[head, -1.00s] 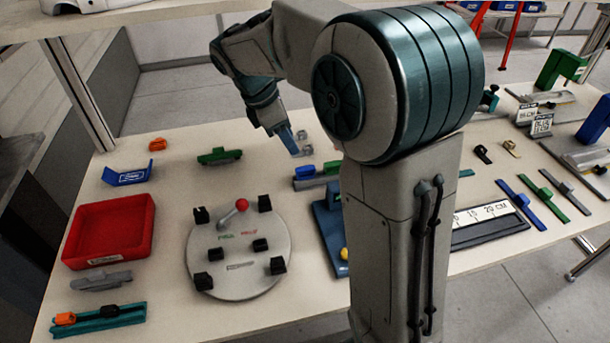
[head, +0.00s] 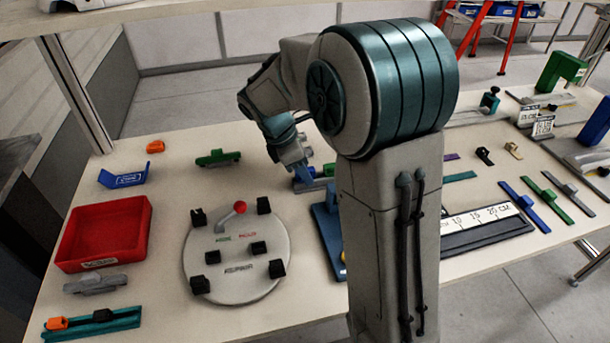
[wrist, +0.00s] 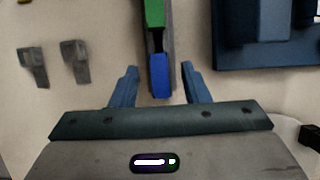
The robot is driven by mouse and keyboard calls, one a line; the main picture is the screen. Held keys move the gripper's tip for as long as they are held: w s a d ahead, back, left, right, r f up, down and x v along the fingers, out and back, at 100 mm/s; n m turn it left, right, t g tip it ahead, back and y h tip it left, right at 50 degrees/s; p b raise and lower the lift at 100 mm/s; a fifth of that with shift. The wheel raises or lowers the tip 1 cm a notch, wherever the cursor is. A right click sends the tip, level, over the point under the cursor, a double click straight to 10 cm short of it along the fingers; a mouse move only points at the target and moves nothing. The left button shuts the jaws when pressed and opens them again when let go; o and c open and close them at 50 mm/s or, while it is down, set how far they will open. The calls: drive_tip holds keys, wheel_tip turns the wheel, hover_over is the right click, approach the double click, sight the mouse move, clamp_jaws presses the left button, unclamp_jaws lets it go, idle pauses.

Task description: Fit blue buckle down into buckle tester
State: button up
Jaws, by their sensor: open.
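The blue buckle (wrist: 161,76) sits on the near end of a grey rail (wrist: 171,55), in line with a green buckle (wrist: 154,13). My gripper (wrist: 160,86) is open, one finger on each side of the blue buckle with a gap at both sides. In the head view my gripper (head: 303,179) is low at the rail's left end and mostly hides the blue buckle; the green buckle (head: 329,169) shows beside it. A blue stand (head: 325,228) with a yellow part is partly hidden by my arm; I cannot tell whether it is the buckle tester.
A round grey plate (head: 236,282) with black blocks and a red-knobbed lever stands left of the blue stand. A red tray (head: 103,232) is farther left. Two small grey clips (wrist: 75,62) lie left of the rail. A ruler board (head: 480,228) lies at right.

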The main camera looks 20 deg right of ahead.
clamp_jaws()
drive_tip(key=shift+r, duration=0.15)
